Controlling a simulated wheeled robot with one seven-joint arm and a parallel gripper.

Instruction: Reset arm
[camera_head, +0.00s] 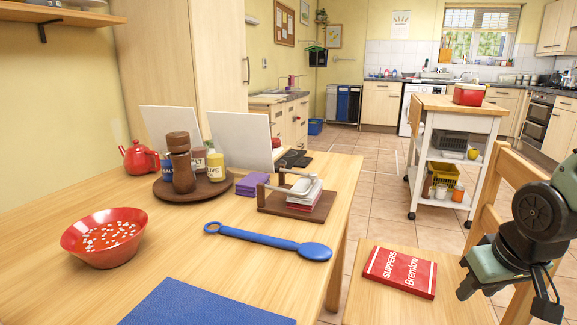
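My arm's end and gripper (502,268) show at the right edge, with a round black joint above pale green and black parts. The gripper hangs over the right side of the wooden chair (390,301), to the right of a red book (400,271) on its seat. It looks clear of the book and of the dining table (180,255). I see nothing held in it. The fingers are partly cut off and dark, so I cannot tell how far apart they are.
The table bears a red bowl (104,237), blue spoon (268,241), blue mat (206,303), condiment tray (193,190) and wooden napkin holder (297,203). The chair's backrest (484,215) stands close to my arm. A kitchen trolley (455,107) stands behind; tiled floor is free left of it.

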